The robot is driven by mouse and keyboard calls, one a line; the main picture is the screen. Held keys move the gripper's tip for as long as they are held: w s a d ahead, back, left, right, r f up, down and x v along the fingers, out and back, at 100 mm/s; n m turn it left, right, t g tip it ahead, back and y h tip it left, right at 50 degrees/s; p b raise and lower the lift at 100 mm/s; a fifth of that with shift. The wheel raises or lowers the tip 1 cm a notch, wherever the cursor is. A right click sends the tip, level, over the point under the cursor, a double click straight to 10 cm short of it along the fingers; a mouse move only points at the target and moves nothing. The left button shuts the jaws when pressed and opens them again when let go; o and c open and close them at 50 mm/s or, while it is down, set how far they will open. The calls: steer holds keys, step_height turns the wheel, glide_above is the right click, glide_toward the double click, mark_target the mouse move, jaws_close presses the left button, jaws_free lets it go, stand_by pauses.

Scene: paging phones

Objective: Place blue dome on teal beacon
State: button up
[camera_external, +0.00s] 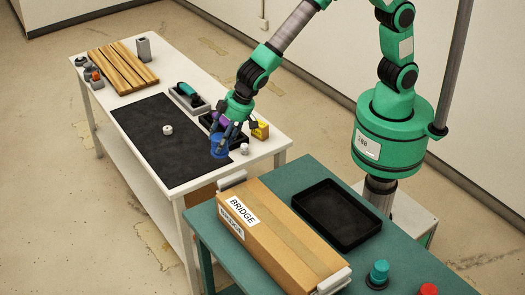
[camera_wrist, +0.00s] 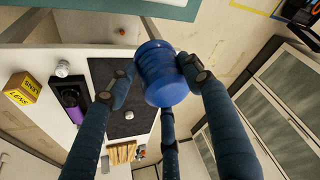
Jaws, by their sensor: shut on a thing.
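The blue dome (camera_wrist: 160,75) is a ribbed blue cap held between the fingers of my gripper (camera_wrist: 165,78) in the wrist view. In the external view my gripper (camera_external: 226,132) is shut on the blue dome (camera_external: 219,147), which is over the near right part of the black mat on the white table. Whether it touches the mat is hard to tell. The teal beacon (camera_external: 379,271) stands upright on a dark base on the teal table at the lower right, well apart from my gripper.
A cardboard box marked BRIDGE (camera_external: 262,235) and an empty black tray (camera_external: 326,214) lie on the teal table. A red beacon (camera_external: 428,290) stands at the lower edge. A yellow block (camera_external: 260,130) and a white knob (camera_external: 244,148) are beside my gripper. Wooden slats (camera_external: 123,68) lie farther back.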

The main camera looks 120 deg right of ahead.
steer(key=s+a+n, duration=0.1)
steer(key=s+a, duration=0.2)
steer(key=a, duration=1.6)
steer(key=shift+s+a, duration=0.2)
steer(key=shift+a, duration=0.05)
steer(key=shift+n+y, duration=0.4)
steer(key=shift+n, duration=0.1)
steer(key=s+a, duration=0.2)
steer(key=a, duration=0.3)
steer(key=s+a, duration=0.3)
steer(key=a, duration=0.2)
steer(key=s+a, duration=0.2)
steer(key=a, duration=0.4)
steer(key=shift+s, duration=0.4)
steer(key=s+a+n, duration=0.2)
steer(key=s+a, duration=1.6)
steer(key=s, duration=0.1)
steer(key=shift+t+y, duration=0.3)
steer(key=shift+a+f+p, duration=0.15)
steer(key=shift+f+p, duration=0.15)
steer(key=shift+f, duration=2.35)
steer(key=shift+w+a, duration=0.1)
steer(key=shift+w, duration=0.1)
